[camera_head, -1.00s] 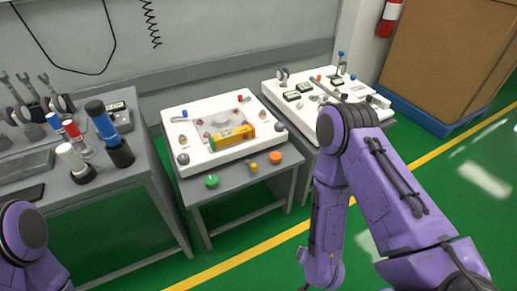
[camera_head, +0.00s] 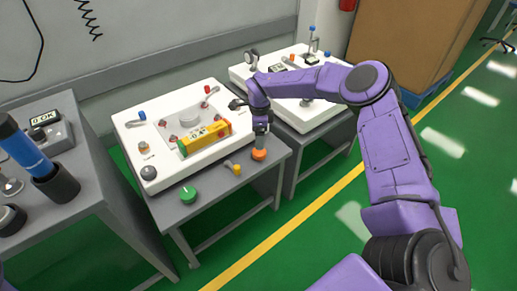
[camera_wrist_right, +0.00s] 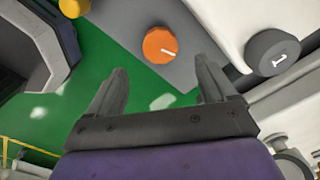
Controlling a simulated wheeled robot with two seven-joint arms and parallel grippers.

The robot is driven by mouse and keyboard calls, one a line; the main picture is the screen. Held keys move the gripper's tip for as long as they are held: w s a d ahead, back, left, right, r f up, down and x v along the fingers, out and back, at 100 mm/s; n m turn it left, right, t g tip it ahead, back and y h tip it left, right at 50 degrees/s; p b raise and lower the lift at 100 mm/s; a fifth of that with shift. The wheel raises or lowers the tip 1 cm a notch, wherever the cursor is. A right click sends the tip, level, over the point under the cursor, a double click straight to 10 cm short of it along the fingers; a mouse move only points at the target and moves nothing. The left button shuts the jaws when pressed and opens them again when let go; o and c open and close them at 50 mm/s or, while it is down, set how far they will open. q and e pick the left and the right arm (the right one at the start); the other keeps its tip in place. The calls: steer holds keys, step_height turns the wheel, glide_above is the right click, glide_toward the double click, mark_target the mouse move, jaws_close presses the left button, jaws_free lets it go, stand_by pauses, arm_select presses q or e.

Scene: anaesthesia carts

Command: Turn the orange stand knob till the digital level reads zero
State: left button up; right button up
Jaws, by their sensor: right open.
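The orange stand knob (camera_head: 259,155) sits at the right front corner of the grey stand. In the right wrist view the orange knob (camera_wrist_right: 161,45) has a white mark on its face. The digital level (camera_head: 204,138) is a yellow-orange bar on the white plate; its small display seems to read 0.4, but is hard to make out. My right gripper (camera_head: 261,142) points down just above the knob in the head view. In the wrist view my right gripper (camera_wrist_right: 160,67) is open and empty, with the knob beyond its fingertips, apart from them. My left gripper is out of view.
A green knob (camera_head: 188,195) and a yellow knob (camera_head: 236,169) sit along the stand's front edge. A dark knob marked 1 (camera_wrist_right: 273,52) lies close to the right finger. A second white-topped bench (camera_head: 300,75) stands behind my right arm.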

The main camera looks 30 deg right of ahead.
mark_target(259, 153)
step_height(259, 153, down, 8)
steer(key=shift+r+b, duration=0.1)
steer(key=shift+b, duration=0.25)
steer(key=c, duration=1.1)
